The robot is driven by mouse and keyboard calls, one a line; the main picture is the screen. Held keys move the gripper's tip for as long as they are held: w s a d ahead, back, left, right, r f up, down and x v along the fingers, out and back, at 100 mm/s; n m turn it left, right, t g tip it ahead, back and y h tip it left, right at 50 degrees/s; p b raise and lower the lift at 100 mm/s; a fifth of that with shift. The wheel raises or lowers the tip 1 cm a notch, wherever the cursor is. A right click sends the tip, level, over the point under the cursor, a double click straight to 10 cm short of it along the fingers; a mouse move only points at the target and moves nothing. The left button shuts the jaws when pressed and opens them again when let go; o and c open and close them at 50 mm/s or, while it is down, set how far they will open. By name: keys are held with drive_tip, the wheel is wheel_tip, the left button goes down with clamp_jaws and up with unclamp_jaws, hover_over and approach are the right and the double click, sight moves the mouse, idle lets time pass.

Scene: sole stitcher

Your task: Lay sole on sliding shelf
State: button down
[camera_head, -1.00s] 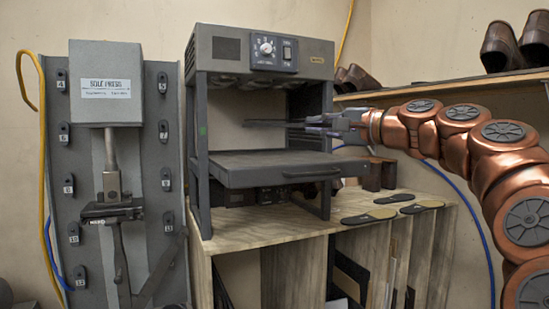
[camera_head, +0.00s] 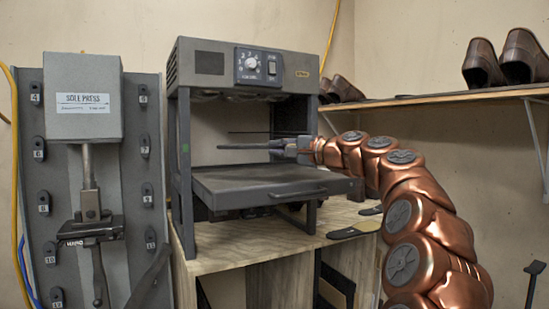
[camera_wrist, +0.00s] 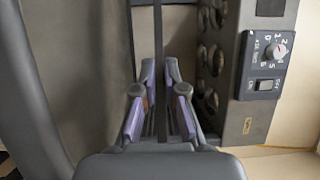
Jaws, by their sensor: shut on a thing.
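The sliding shelf (camera_head: 262,190) is a flat dark grey tray with a front handle, pulled out of the grey heater box (camera_head: 230,66). My gripper (camera_head: 280,147) is shut on a thin dark sole (camera_head: 240,147), seen edge-on in the head view. The sole lies about level above the shelf, with a visible gap under it. In the wrist view, the sole (camera_wrist: 159,50) is a narrow dark strip between the purple-padded fingers of my gripper (camera_wrist: 161,92). The shelf edge (camera_wrist: 35,95) shows at the left there, and the sole's broad face is hidden.
A thin dark line (camera_head: 252,132) shows behind the sole. The heater's side posts (camera_head: 184,160) flank the opening. Other soles (camera_head: 352,230) lie on the wooden bench (camera_head: 225,258). The sole press (camera_head: 90,100) stands left. A wall shelf (camera_head: 440,97) holds brown shoes.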

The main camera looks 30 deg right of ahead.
sight(275, 180)
drive_tip(key=shift+w+d+f+p, duration=0.1)
drive_tip(key=shift+w+d+p, duration=0.1)
drive_tip(key=shift+w, duration=0.6)
drive_tip(key=shift+w+d+f+p, duration=0.1)
drive_tip(key=shift+w+d+p, duration=0.1)
drive_tip(key=shift+w, duration=0.55)
drive_tip(key=shift+f+p, duration=0.35)
drive_tip(key=shift+f, duration=1.35)
drive_tip(key=shift+f+b, duration=0.5)
drive_tip(key=shift+f, duration=0.15)
drive_tip(key=c, duration=1.2)
unclamp_jaws()
drive_tip(key=shift+c, duration=0.2)
